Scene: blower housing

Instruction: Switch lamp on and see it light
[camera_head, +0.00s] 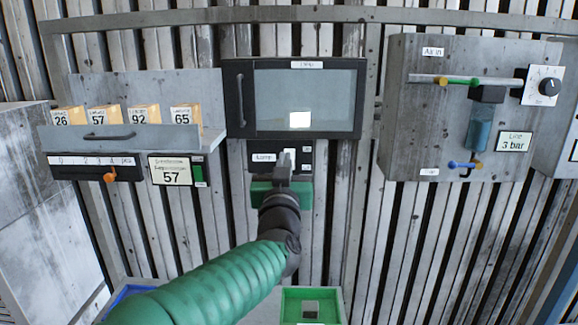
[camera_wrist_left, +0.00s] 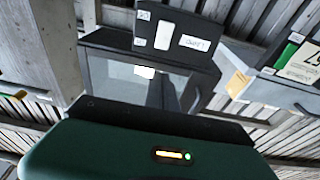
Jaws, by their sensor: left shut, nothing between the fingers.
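The lamp switch (camera_head: 289,156) is a pale rocker on a dark panel, right of the label "Lamp" (camera_head: 264,157). It also shows in the left wrist view as a white rectangle (camera_wrist_left: 163,36). My left gripper (camera_head: 285,173) is shut and empty, just below the switch; I cannot tell if it touches, and it hides the rocker's lower end. The dark-framed window (camera_head: 270,90) above has a bright white square (camera_head: 300,119) low inside; the patch also shows in the left wrist view (camera_wrist_left: 145,72). I cannot tell whether it is a lit lamp. My right gripper is not in view.
A shelf (camera_head: 130,137) with several yellow numbered cards and an orange-knobbed slider (camera_head: 110,176) is at left. A grey valve panel (camera_head: 405,110) is at right. A green bin (camera_head: 290,300) stands below, beside a blue-edged one (camera_head: 125,292).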

